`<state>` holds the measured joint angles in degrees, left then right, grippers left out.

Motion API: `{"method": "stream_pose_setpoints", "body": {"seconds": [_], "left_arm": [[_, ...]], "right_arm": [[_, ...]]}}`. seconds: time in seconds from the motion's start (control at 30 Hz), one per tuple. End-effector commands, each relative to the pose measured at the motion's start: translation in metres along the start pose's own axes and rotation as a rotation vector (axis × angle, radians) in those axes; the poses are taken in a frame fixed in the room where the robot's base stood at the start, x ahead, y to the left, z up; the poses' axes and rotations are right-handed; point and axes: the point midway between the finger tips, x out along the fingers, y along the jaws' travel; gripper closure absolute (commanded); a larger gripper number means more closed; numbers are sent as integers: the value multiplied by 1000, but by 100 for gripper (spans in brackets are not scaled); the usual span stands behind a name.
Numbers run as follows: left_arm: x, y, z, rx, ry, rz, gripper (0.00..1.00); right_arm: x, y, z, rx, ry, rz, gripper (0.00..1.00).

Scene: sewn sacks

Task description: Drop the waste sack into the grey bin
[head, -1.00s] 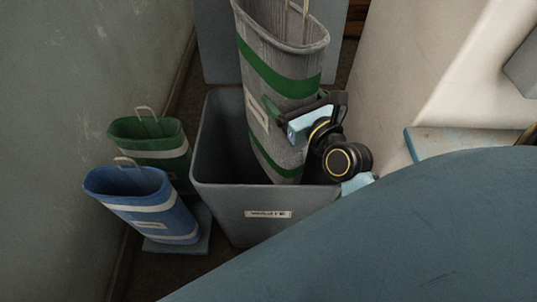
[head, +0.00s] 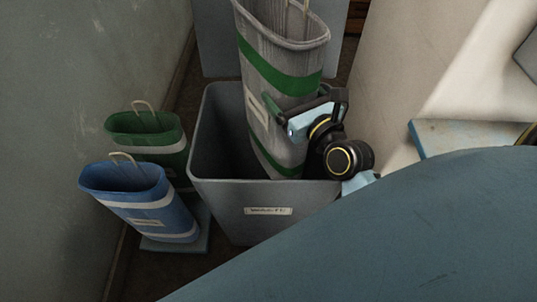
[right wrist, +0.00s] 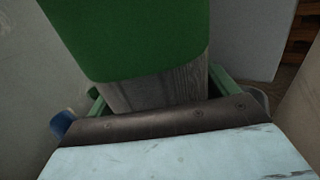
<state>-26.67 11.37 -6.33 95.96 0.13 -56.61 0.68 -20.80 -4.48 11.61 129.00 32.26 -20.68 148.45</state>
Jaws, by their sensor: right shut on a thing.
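The waste sack (head: 275,90) is grey with green bands and a pale label. In the head view it hangs upright, slightly tilted, with its lower end inside the mouth of the grey bin (head: 235,212), which has a label on its front. My right gripper (head: 277,112) is shut on the sack's side from the right, above the bin's right part. In the right wrist view the sack's green band (right wrist: 135,35) and grey cloth fill the middle beyond the gripper. The sack's bottom is partly hidden by the bin's front wall. My left gripper is not in view.
A blue sack (head: 135,205) and a green sack (head: 150,140) stand left of the bin on a low blue-grey board (head: 178,246). A grey wall is at the left. A pale block with a ledge (head: 465,137) stands at the right.

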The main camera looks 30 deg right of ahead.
Motion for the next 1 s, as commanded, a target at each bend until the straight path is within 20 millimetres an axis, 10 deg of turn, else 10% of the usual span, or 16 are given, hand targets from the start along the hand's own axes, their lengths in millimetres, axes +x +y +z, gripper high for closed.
{"method": "stream_pose_setpoints", "body": {"seconds": [0.47,1.0], "left_arm": [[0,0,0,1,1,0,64],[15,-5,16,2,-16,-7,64]], "right_arm": [[-6,0,-2,1,5,1,0],[-92,0,-1,-1,3,2,0]]}}
